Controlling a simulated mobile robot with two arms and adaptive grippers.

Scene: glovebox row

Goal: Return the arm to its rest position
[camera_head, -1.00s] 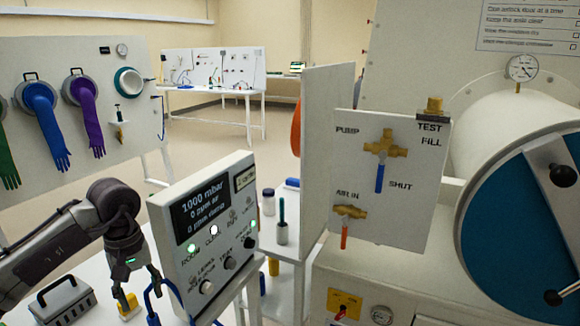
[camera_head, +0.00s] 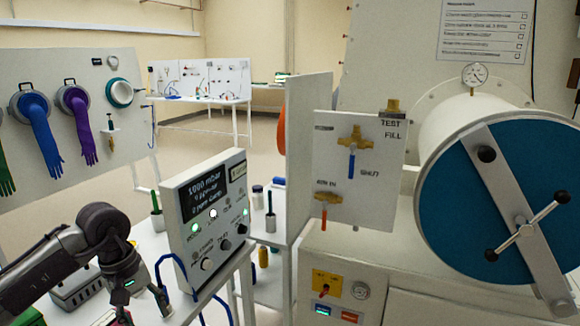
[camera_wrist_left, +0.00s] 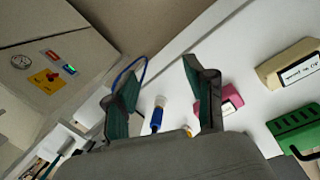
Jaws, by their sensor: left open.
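My left arm comes in at the lower left of the head view, bent at a dark joint. My left gripper (camera_head: 150,308) points down near the bottom edge, left of the white readout panel (camera_head: 205,215). In the left wrist view my left gripper (camera_wrist_left: 160,88) has its two fingers spread wide with nothing held between them. Beyond the fingers is a white work surface with a blue-and-white item (camera_wrist_left: 157,115) and a pink block (camera_wrist_left: 212,104). My right gripper does not show.
A grey slotted box (camera_head: 75,290) sits behind my left arm. A blue cable (camera_head: 168,262) loops beside the panel. A green slotted block (camera_wrist_left: 297,128) lies at right in the wrist view. A large chamber with a blue round door (camera_head: 460,190) fills the right.

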